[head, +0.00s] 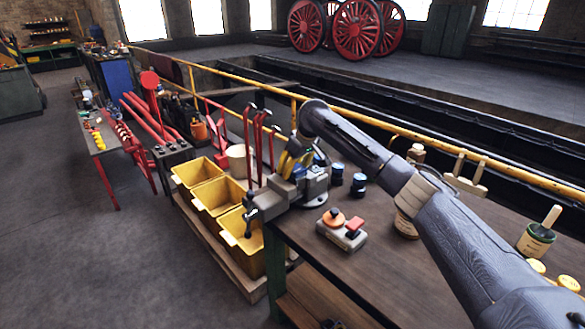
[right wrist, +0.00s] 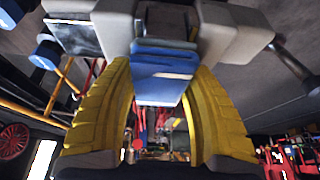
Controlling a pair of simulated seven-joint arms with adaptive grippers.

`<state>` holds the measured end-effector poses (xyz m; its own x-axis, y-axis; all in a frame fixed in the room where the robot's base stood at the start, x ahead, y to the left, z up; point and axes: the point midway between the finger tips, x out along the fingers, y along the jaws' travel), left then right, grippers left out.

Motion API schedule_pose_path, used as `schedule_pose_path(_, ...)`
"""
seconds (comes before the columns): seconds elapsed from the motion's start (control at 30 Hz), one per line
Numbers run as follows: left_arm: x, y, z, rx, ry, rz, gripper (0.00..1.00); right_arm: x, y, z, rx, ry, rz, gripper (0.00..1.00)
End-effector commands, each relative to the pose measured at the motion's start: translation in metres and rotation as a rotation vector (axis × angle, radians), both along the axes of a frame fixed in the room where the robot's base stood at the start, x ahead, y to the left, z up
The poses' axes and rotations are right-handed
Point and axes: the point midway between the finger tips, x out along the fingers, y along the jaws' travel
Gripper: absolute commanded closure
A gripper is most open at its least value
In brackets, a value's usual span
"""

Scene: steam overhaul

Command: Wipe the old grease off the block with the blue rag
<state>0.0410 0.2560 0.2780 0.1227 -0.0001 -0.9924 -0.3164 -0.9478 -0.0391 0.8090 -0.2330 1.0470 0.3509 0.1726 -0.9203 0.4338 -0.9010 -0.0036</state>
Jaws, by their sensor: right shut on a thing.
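My right gripper (head: 292,163) has yellow fingers and is low over the grey vise (head: 312,188) at the bench corner. In the right wrist view its two yellow fingers (right wrist: 163,75) are closed around a folded blue rag (right wrist: 163,88). The rag lies close against a dark grey block (right wrist: 166,20) between two lighter grey jaws. I cannot tell whether the rag touches the block. Grease on the block cannot be made out. In the head view the arm and gripper hide most of the block and rag. My left gripper is not in view.
A box with red and orange buttons (head: 342,229) sits on the bench (head: 385,270) right of the vise. Blue-topped cans (head: 358,185) stand behind it. Red-handled tools (head: 248,145) stand upright left of the gripper. Yellow bins (head: 240,245) are below left.

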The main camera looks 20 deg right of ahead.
Motion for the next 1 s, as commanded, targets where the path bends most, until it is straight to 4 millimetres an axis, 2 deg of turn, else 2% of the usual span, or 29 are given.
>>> schedule_pose_path(0.57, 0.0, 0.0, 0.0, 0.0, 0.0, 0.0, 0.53, 0.014, 0.006, 0.002, -0.001, 0.0, 0.0, 0.72)
schedule_pose_path(1.0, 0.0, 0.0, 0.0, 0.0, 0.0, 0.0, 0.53, -0.007, -0.004, -0.001, -0.001, 0.0, 0.0, 0.72)
